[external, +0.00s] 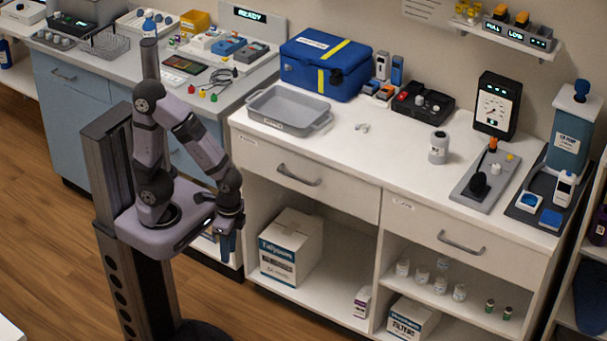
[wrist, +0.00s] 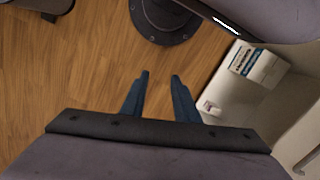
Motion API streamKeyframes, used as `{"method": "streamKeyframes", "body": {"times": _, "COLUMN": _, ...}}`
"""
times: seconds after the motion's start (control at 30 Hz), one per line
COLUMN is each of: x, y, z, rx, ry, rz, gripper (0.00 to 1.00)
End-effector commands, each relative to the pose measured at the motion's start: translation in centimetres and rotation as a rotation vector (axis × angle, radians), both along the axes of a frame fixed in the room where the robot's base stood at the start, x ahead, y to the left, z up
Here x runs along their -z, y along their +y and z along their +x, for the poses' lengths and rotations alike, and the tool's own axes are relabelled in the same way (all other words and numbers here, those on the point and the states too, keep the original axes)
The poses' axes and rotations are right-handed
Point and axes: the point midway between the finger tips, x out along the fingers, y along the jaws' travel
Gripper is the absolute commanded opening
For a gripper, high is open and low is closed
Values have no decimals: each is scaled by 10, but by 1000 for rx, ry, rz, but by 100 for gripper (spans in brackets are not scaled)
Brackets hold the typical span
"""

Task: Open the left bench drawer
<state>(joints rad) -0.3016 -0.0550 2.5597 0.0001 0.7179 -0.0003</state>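The left bench drawer (external: 270,168) is in the front of the white bench, under the worktop. It looks shut, with its front flush. Its grey bar handle (external: 298,176) is near the middle of the front. My gripper (external: 228,248) hangs pointing down, left of and lower than this handle, apart from it. In the wrist view, the two blue fingers of my gripper (wrist: 160,76) are spread with nothing between them, so it is open. A grey handle (wrist: 307,160) shows at the lower right edge there; I cannot tell whether it is the left drawer's.
A right drawer (external: 470,243) with its own handle looks shut. Below the left drawer is an open shelf with a carton (external: 291,246), also in the wrist view (wrist: 254,66). A grey tray (external: 290,108) stands on the worktop above the drawer. The wooden floor in front is clear.

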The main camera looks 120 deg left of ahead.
Motion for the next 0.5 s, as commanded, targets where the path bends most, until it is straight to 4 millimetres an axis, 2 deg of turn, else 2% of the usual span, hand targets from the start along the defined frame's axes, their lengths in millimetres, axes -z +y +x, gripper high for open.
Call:
{"method": "streamKeyframes", "body": {"times": 0.03, "x": -19, "y": 13, "z": -11, "rx": -79, "ry": 34, "rz": -12, "gripper": 28}}
{"method": "streamKeyframes", "body": {"times": 0.2, "x": -44, "y": 59, "z": -31, "rx": -321, "ry": 93, "rz": -46, "gripper": 28}}
{"method": "streamKeyframes", "body": {"times": 0.5, "x": -70, "y": 147, "z": -53, "rx": -608, "ry": 104, "rz": -55, "gripper": 28}}
